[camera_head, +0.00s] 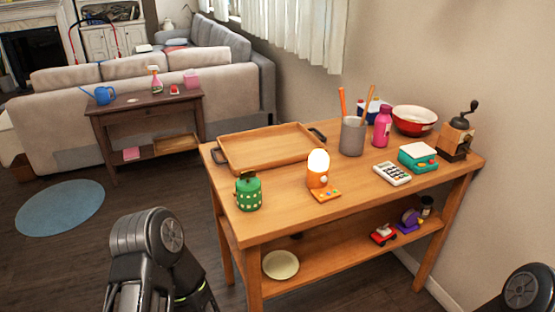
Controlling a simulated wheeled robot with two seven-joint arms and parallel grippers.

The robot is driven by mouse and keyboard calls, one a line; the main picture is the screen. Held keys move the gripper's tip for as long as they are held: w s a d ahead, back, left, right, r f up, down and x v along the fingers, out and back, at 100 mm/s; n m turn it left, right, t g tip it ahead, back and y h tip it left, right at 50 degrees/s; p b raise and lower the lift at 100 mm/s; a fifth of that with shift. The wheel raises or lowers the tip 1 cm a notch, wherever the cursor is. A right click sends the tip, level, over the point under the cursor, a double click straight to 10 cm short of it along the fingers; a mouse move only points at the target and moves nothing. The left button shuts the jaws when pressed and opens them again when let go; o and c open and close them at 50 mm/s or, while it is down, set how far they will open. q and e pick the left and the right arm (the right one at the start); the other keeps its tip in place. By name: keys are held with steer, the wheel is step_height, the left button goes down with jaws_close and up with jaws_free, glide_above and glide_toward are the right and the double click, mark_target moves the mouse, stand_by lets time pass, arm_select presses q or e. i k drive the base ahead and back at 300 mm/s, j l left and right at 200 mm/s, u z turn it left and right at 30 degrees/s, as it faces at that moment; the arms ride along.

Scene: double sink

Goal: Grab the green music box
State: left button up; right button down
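A green, roughly cylindrical item with a pale checked pattern and a dark top, which looks like the green music box (248,193), stands upright at the front left corner of the wooden table (300,222). A teal box with a white top (417,158) sits farther right on the same table. My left arm shows at the bottom left, in front of the table and apart from it. Part of my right arm shows in the bottom right corner. Neither gripper's fingertips show, and nothing is seen held.
Near the green item are a wooden tray (265,150), a glowing lamp (318,168) and a small orange panel (325,194). A utensil cup (352,137), calculator (392,173), red bowl (414,120) and grinder (456,137) stand farther right. The lower shelf holds a plate (280,265).

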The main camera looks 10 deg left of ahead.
mark_target(249, 198)
steer(key=j+z, duration=0.4)
steer(key=j, duration=0.15)
steer(key=j+z, duration=0.4)
steer(key=j, duration=0.15)
steer(key=k+j+z, duration=0.15)
steer(key=j+z, duration=0.25)
steer(key=j, duration=0.15)
